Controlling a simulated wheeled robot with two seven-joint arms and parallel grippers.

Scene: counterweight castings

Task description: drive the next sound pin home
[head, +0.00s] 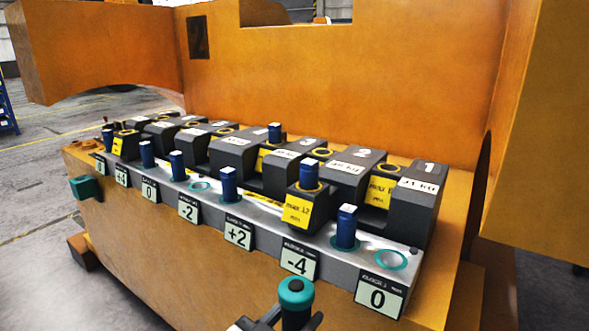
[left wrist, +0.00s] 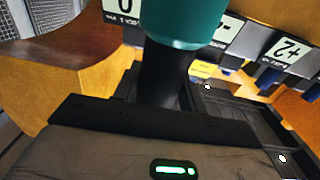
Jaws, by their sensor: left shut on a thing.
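My left gripper (head: 284,321) is low in the head view, shut on a dark tool with a teal head (head: 296,292). In the left wrist view its black shaft (left wrist: 163,76) stands between the fingers below the teal head (left wrist: 183,20). Blue pins stand in the grey rail, among them a near one (head: 346,228), a middle one (head: 229,185) and farther ones (head: 178,165) (head: 147,154). Other blue pins stand in castings, at the yellow-marked block (head: 308,175) and farther back (head: 274,132). The tool is in front of the rail, apart from the pins. My right gripper is not in view.
The grey rail (head: 325,258) carries number plates such as -4 (head: 299,260) and 0 (head: 380,297). Teal-ringed holes without pins show at the near end (head: 379,260) and mid-rail (head: 200,187). Dark numbered castings (head: 416,200) stand behind; orange walls (head: 390,80) enclose the back and right.

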